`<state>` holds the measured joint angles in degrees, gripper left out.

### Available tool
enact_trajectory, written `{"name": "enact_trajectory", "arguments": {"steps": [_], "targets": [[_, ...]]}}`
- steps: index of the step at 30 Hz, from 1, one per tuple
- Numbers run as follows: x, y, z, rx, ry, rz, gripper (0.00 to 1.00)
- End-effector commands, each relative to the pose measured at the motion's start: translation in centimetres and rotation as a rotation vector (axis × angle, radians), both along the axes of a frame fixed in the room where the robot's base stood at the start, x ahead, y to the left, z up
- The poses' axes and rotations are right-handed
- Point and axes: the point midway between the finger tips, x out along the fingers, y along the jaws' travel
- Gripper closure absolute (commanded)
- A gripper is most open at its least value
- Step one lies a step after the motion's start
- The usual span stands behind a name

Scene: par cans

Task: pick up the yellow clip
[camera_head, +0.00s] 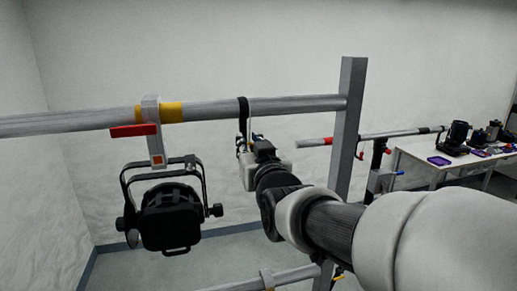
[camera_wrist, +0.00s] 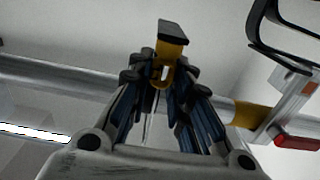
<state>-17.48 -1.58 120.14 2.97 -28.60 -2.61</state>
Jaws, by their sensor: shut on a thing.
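The yellow clip (camera_wrist: 170,48) shows in the wrist view, with a black top. My gripper (camera_wrist: 163,78) has both fingertips closed on its yellow lower part. In the head view my gripper (camera_head: 243,143) is just below the horizontal metal bar (camera_head: 290,106). A black upright piece (camera_head: 243,108) there rises from the fingertips across the front of the bar, and it looks like the clip's black part. The yellow part is mostly hidden by the fingers. I cannot tell whether the clip touches the bar.
A black par can (camera_head: 172,218) hangs left of my gripper from a clamp with a red lever (camera_head: 133,130), beside a yellow band (camera_head: 171,112) on the bar. A metal post (camera_head: 349,130) stands to the right. A white table (camera_head: 432,166) with equipment is far right.

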Motion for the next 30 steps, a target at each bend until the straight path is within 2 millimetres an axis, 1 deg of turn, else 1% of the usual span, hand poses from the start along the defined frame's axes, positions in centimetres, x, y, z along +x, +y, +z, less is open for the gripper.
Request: {"name": "enact_trajectory", "arguments": {"steps": [5,8,11,14,17,21,23,24,27,30], "targets": [[0.0,0.0,0.2,0.0,-0.001,0.0,1.0],[0.0,0.0,0.7,0.001,-0.003,0.0,1.0],[0.0,0.0,1.8,0.001,-0.004,0.0,1.0],[0.0,0.0,3.5,0.002,-0.007,0.0,1.0],[0.0,0.0,6.0,0.002,-0.009,0.0,1.0],[0.0,0.0,10.3,0.003,-0.007,0.0,1.0],[0.0,0.0,12.1,0.003,-0.006,0.0,1.0],[0.0,0.0,13.4,0.002,-0.005,0.0,1.0],[0.0,0.0,16.2,0.002,-0.001,0.0,1.0],[0.0,0.0,18.3,0.002,0.0,0.001,1.0]]}}
